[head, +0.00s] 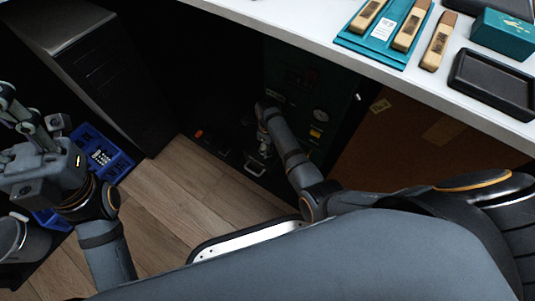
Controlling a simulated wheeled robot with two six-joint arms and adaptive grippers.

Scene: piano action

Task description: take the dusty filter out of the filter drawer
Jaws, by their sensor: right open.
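Under the desk stands a dark green machine (291,78) with a gauge and small labels on its front. Low at its front is a dark drawer with a pale handle (255,168), which seems to stick out over the floor; this is dim. I cannot make out the dusty filter clearly in the shadow. My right gripper (264,149) is open, at the drawer just above the handle, small and partly hidden by its own arm. I cannot tell whether it touches anything. My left gripper (22,112) is at the left edge, far from the drawer; its jaw opening is unclear.
The white desk top (290,30) overhangs the machine. It carries a teal tray (379,50), wooden-handled pieces, a black tray (493,83) and a green box (503,34). A black cabinet (105,75) stands left, with a blue crate (103,153) beside it. Wooden floor (185,190) is clear between.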

